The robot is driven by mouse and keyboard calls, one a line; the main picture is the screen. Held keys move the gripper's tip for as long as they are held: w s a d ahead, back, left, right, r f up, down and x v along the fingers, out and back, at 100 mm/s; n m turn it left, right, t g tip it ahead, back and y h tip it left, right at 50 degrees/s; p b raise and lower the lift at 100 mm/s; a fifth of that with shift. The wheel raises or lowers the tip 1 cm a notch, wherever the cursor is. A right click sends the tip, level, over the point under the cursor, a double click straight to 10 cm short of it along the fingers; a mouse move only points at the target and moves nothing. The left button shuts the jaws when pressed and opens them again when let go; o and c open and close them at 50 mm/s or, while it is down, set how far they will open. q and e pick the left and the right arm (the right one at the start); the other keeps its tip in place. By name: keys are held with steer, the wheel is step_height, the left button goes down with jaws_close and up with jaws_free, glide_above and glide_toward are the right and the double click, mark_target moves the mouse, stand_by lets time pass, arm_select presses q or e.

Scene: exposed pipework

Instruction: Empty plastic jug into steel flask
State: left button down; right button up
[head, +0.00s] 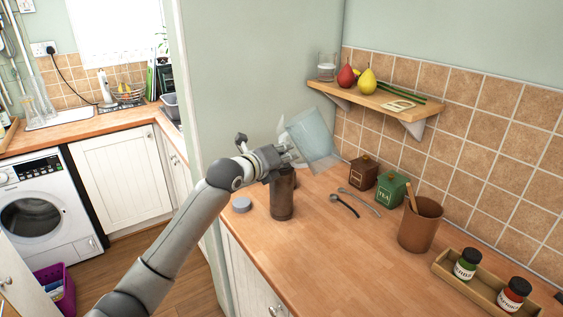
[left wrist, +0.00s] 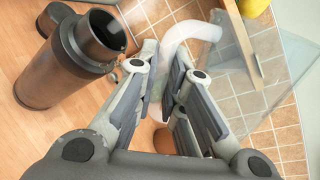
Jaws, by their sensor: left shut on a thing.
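The see-through plastic jug (head: 312,138) is tilted in the air above the counter in the head view. My left gripper (head: 288,154) is shut on its handle. In the left wrist view the pale curved handle (left wrist: 196,34) passes between the fingers (left wrist: 165,88), and the clear jug body (left wrist: 268,72) is at right. I cannot tell how much liquid is in it. The brown metallic steel flask (head: 283,198) stands upright on the counter just below the gripper. Its open mouth (left wrist: 107,29) shows in the left wrist view, apart from the jug. My right gripper is not in view.
A grey round lid (head: 241,203) lies left of the flask. Spoons (head: 345,204), brown and green canisters (head: 391,188), a utensil pot (head: 420,225) and a spice tray (head: 480,282) are to the right. A wall shelf (head: 365,96) with fruit and a glass is above. The front counter is clear.

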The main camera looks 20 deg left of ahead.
arm_select(q)
steer(key=shift+a+f+m+b, duration=0.25)
steer(key=shift+m+b, duration=0.15)
steer(key=shift+m, duration=0.1)
steer(key=shift+w+a+m, duration=0.1)
steer(key=shift+m, duration=0.2)
steer(key=shift+d+f+m+t+y, duration=0.1)
steer(key=shift+d+m+t+y, duration=0.1)
steer(key=shift+m+t, duration=0.25)
steer(key=shift+d+f+m+t+y, duration=0.1)
steer(key=shift+m+t+y, duration=0.15)
steer(key=shift+m, duration=0.4)
steer(key=shift+s+f+m+t+y+b, duration=0.15)
steer(key=shift+f+m+t+b, duration=0.2)
steer(key=shift+f+m+b, duration=0.45)
steer(key=shift+s+f+m+t+y+b, duration=0.1)
steer(key=shift+f+m+t+b, duration=0.35)
steer(key=shift+m+b, duration=0.65)
steer(key=shift+w, duration=0.1)
